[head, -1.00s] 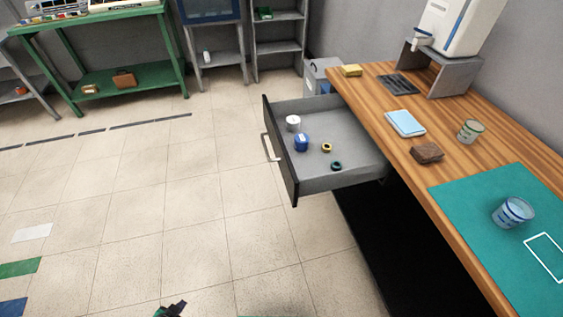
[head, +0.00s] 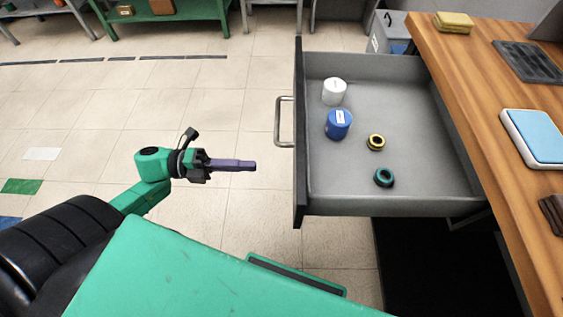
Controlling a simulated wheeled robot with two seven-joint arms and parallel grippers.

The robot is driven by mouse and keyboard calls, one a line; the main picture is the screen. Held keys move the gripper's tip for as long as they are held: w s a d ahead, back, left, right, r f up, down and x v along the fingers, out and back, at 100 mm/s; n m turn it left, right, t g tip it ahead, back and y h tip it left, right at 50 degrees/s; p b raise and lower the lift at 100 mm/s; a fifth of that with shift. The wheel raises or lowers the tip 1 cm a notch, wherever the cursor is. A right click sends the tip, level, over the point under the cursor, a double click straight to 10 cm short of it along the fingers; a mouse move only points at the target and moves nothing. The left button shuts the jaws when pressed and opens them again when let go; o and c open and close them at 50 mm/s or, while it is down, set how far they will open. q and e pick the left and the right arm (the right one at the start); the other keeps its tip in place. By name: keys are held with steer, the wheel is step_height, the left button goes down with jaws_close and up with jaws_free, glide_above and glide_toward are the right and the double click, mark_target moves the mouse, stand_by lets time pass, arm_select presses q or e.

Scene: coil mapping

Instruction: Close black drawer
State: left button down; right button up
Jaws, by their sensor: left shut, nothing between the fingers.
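The black drawer (head: 299,180) is pulled far out from under the wooden table, with its dark front panel facing left. Its metal handle (head: 279,122) sits on the outside of that panel. Inside lie a white container (head: 334,92), a blue container (head: 338,125), a yellow-and-black ring (head: 376,142) and a dark green ring (head: 384,177). My left gripper (head: 253,166) is shut and empty. Its purple fingers point right towards the drawer front, with a gap between them in the picture, a little below the handle. My right gripper is not in view.
The wooden table (head: 470,95) runs down the right side, with a yellow sponge (head: 453,23), a black tray (head: 531,62) and a light-blue pad (head: 536,137) on it. A grey bin (head: 387,33) stands behind the drawer.

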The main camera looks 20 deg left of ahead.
arm_select(q)
steer(key=x, duration=0.8)
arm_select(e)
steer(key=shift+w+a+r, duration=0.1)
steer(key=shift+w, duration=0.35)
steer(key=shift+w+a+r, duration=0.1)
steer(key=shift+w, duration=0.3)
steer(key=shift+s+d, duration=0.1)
arm_select(q)
steer(key=shift+w+d, duration=0.1)
steer(key=shift+d, duration=0.05)
